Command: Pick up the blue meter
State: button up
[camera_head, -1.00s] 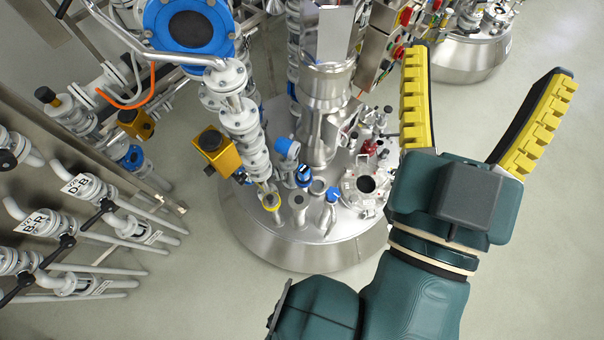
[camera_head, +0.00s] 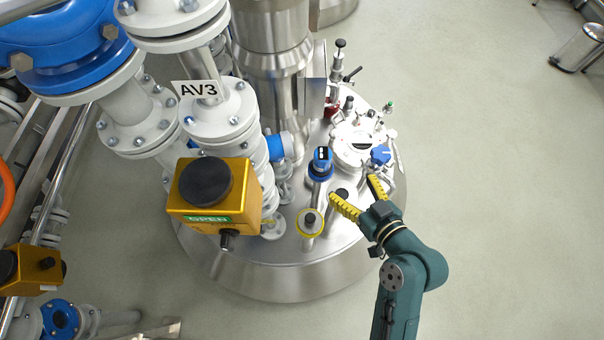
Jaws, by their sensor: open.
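The blue meter (camera_head: 321,162) stands upright on a metal stub on the vessel lid, with a dark display on its blue head. My gripper (camera_head: 352,188) is open and empty, its two yellow-padded fingers spread over the lid. It is just right of and nearer than the meter, apart from it. The left fingertip is closest to the meter. The lower part of the meter's stub is partly hard to make out among the fittings.
The round steel vessel lid (camera_head: 275,258) carries a yellow-ringed stub (camera_head: 310,222), a blue knob (camera_head: 381,155) and several small valves. A yellow actuator box (camera_head: 213,195) and white flanged piping (camera_head: 222,120) crowd the left. Open floor (camera_head: 500,190) lies right.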

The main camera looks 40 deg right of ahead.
aim_at(322, 155)
jog(key=x, duration=0.3)
jog(key=b+x, duration=0.1)
jog(key=x, duration=0.3)
jog(key=d+x, duration=0.1)
jog(key=x, duration=0.3)
jog(key=shift+s+f, duration=0.1)
jog(key=shift+f, duration=0.1)
jog(key=x, duration=0.1)
jog(key=b+x, duration=0.1)
jog(key=x, duration=0.1)
jog(key=b+x, duration=0.1)
jog(key=x, duration=0.1)
jog(key=shift+a+f, duration=0.2)
jog(key=shift+a, duration=0.1)
